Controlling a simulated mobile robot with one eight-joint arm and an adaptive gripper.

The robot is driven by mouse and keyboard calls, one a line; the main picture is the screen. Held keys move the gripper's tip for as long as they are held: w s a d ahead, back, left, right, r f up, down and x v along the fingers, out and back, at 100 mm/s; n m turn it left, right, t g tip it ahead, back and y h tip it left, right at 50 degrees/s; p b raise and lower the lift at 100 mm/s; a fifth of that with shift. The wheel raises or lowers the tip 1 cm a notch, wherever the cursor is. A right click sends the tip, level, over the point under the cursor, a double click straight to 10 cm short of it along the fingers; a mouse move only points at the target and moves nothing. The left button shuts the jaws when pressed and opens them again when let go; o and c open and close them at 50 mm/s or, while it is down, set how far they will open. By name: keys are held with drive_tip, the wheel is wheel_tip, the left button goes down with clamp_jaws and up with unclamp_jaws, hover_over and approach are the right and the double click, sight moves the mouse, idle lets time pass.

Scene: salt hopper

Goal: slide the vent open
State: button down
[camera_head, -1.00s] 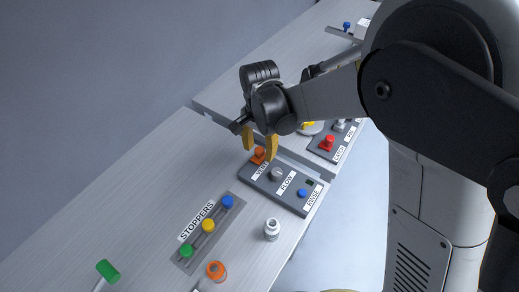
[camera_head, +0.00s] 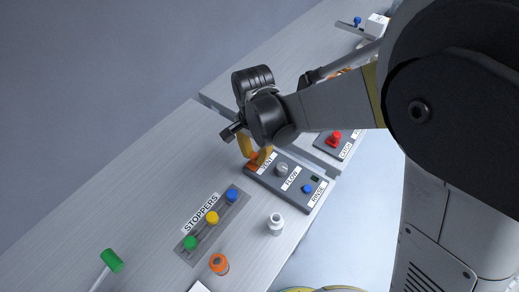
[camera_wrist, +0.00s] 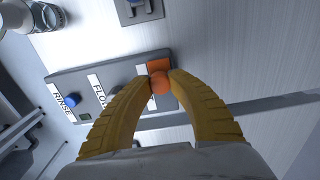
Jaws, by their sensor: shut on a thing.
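The vent slider is an orange piece with a round knob (camera_wrist: 160,84) at the end of the dark control panel (camera_wrist: 75,80) beside the VENT label. In the wrist view both yellow fingertips of my gripper (camera_wrist: 160,76) close on the sides of the orange knob. In the head view my gripper (camera_head: 256,157) comes down over the orange vent slider (camera_head: 252,167), and the fingers partly cover it. The panel (camera_head: 288,186) also carries a grey FLOW knob (camera_head: 282,170) and a blue RINSE button (camera_head: 307,188).
A stopper rack (camera_head: 214,227) with blue, yellow and green stoppers lies in front. A white bottle (camera_head: 275,224), an orange-topped container (camera_head: 219,264) and a green-headed tool (camera_head: 112,260) stand nearby. A second panel with a red knob (camera_head: 334,138) lies beyond.

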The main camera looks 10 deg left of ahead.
sight(254, 157)
drive_tip(key=shift+s, duration=0.15)
drive_tip(key=c, duration=1.2)
unclamp_jaws()
drive_tip(key=shift+s+a, duration=0.1)
drive_tip(key=shift+o, duration=0.2)
drive_tip(key=shift+r, duration=0.1)
wheel_tip(254, 157, up, 12)
drive_tip(key=d+r+n+t+y, duration=0.1)
drive_tip(key=d+r+n+t, duration=0.3)
drive_tip(key=d, duration=1.3)
drive_tip(key=s+d+t, duration=0.1)
drive_tip(key=s+d, duration=0.2)
drive_tip(key=d, duration=0.4)
drive_tip(key=s+d+t+h, duration=0.1)
drive_tip(key=s+d+t, duration=0.1)
drive_tip(key=d, duration=0.5)
drive_tip(key=shift+s+d+n, duration=0.25)
drive_tip(key=shift+s+n, duration=0.05)
drive_tip(key=shift+s, duration=0.45)
